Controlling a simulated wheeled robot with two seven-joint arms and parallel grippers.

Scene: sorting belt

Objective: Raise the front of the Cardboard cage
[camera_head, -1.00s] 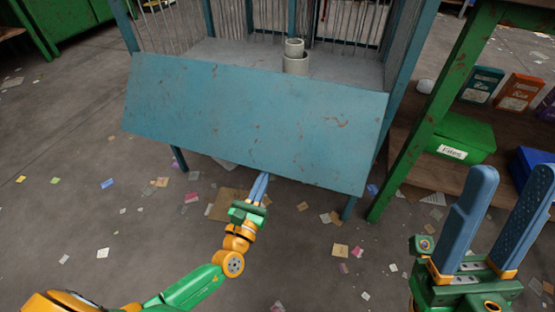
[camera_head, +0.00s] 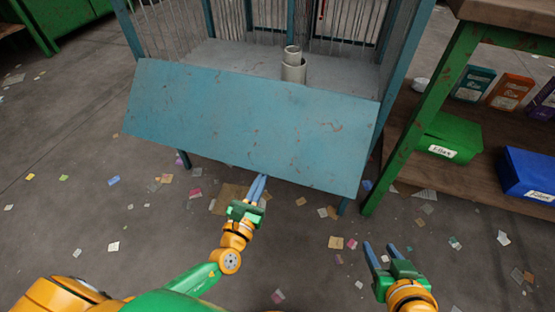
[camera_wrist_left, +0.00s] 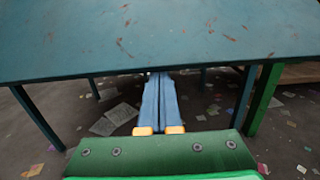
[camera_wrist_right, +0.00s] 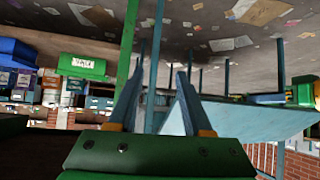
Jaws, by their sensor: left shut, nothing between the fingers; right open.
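The Cardboard cage has blue posts, wire sides and a grey floor (camera_head: 240,52). Its blue, rust-flecked front panel (camera_head: 250,125) hangs tilted outward and down, leaving the front open. The panel also spans the top of the left wrist view (camera_wrist_left: 160,40) and shows in the right wrist view (camera_wrist_right: 240,120). My left gripper (camera_head: 262,178) is shut and empty, its fingertips at or just under the panel's lower edge; contact is unclear. My right gripper (camera_head: 379,246) is open and empty, low over the floor, right of the panel and apart from it.
To the right, a green-framed shelf (camera_head: 420,105) holds a green labelled box (camera_head: 449,138), a blue box (camera_head: 528,172) and several upright folders. Paper scraps litter the floor. The floor in front is otherwise clear.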

